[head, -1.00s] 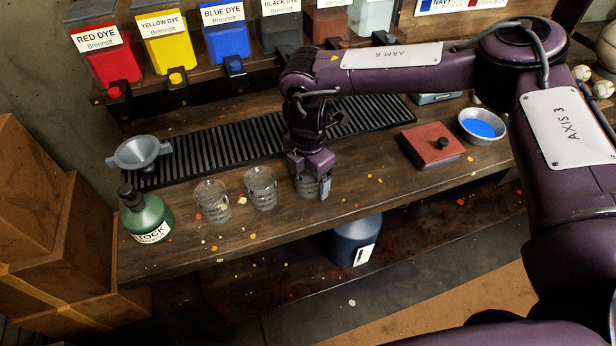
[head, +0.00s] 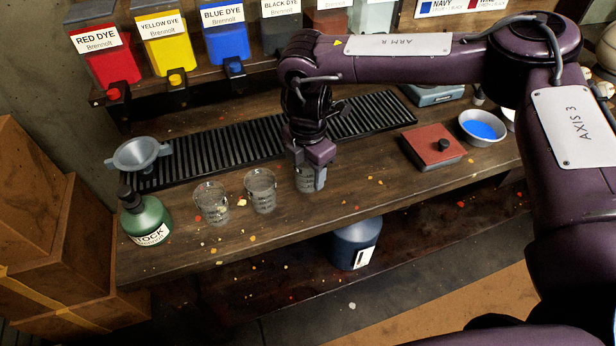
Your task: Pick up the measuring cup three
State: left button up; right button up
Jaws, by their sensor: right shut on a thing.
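Three clear measuring cups stand in a row on the wooden bench. The left cup (head: 212,203) and the middle cup (head: 261,190) stand free. The right-hand cup (head: 307,184) is between the fingers of my right gripper (head: 308,174), which is shut on it from above. The fingers hide part of this cup. It is upright, and I cannot tell whether its base touches the bench. Which cup carries the number three cannot be read. My left gripper is not in view.
A green stock bottle (head: 146,217) and a grey funnel (head: 138,155) stand at the left. A black ribbed mat (head: 215,150) lies behind the cups. A red box (head: 433,147) and a bowl of blue dye (head: 482,128) are at the right. Dye dispensers (head: 165,45) line the back.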

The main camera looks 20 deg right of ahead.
jog(key=d+r+m, duration=0.2)
jog(key=r+m, duration=0.7)
jog(key=m, duration=0.2)
jog(key=w+d+r+m, duration=0.1)
jog(key=r+m, duration=0.9)
jog(key=m, duration=0.1)
jog(key=shift+d+r+m+p, duration=0.15)
jog(key=shift+d+m+p, duration=0.15)
jog(key=shift+d+m, duration=0.1)
